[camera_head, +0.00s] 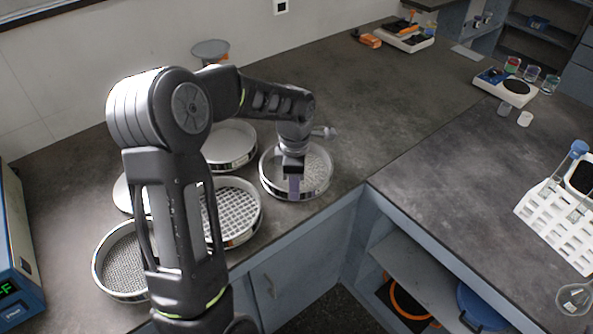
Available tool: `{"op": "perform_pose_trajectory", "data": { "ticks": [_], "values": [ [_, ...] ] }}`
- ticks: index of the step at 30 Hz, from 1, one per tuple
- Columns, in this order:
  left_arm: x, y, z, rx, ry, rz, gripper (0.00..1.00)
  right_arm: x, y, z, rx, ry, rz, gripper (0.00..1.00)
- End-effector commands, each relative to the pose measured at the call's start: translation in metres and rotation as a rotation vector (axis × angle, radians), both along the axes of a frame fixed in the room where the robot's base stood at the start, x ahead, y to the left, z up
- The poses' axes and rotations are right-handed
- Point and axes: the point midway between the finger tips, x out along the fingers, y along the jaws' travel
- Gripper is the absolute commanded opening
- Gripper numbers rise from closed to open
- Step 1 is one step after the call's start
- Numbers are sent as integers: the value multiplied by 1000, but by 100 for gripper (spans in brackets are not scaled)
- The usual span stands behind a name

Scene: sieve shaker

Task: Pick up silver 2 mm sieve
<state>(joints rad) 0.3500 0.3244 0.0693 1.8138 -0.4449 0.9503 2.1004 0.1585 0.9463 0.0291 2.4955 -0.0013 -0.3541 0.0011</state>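Several round silver sieves stand on the dark bench; their labels are too small to read, so I cannot tell which is the 2 mm one. One sieve with a fine-looking mesh (318,172) is under my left gripper (294,190), whose fingers point down at its near part. I cannot tell whether they touch the rim or how far apart they are. A coarse-mesh sieve (240,212) and a finer-mesh sieve (118,262) stand to the left, both partly hidden by my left arm. Another round silver piece (230,145) stands behind. My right gripper is out of view.
A pale round piece (125,195) is mostly hidden behind my arm. A blue device (15,255) stands at the left edge. A white tube rack (560,225) and a small balance (507,88) are on the right. The bench behind the sieves is largely clear.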

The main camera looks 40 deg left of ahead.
Motion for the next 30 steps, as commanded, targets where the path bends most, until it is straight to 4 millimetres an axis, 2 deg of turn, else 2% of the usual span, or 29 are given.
{"op": "perform_pose_trajectory", "data": {
  "ticks": [3,7,25,30],
  "values": [
    [-1,1,-17,-1,3,2,31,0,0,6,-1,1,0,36],
    [-1,1,-28,-1,0,1,31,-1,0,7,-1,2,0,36],
    [0,1,-29,0,0,1,31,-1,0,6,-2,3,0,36],
    [0,1,-29,0,0,1,17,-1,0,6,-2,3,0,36]
  ]
}}
